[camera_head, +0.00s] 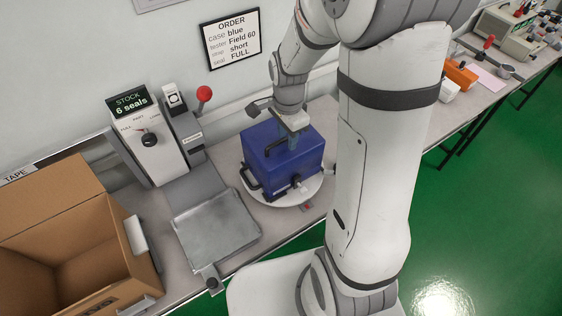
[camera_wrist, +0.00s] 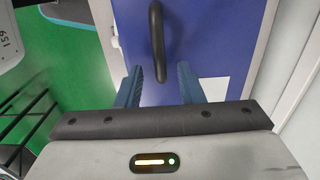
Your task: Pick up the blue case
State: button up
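The blue case (camera_head: 282,165) stands on a round white plate (camera_head: 297,197) on the bench. It has a dark handle (camera_head: 251,178) and dark fittings on its near sides. My gripper (camera_head: 292,142) points down at the top of the case. In the wrist view, the blue case (camera_wrist: 205,30) fills the upper middle, with a black curved handle (camera_wrist: 157,40) on its face. The two blue fingers of my gripper (camera_wrist: 160,78) are apart, and the handle's near end lies between their tips in the picture. I cannot tell whether they touch the case.
A metal tray (camera_head: 216,233) and a seal machine (camera_head: 150,140) with a red-knobbed lever stand left of the case. An open cardboard box (camera_head: 60,210) is at far left. An order sign (camera_head: 231,38) hangs behind. An orange item (camera_head: 461,74) lies further right on the bench.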

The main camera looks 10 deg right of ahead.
jog(key=shift+f, duration=0.7)
jog(key=shift+c, duration=0.4)
grip_shut()
dwell(0.5)
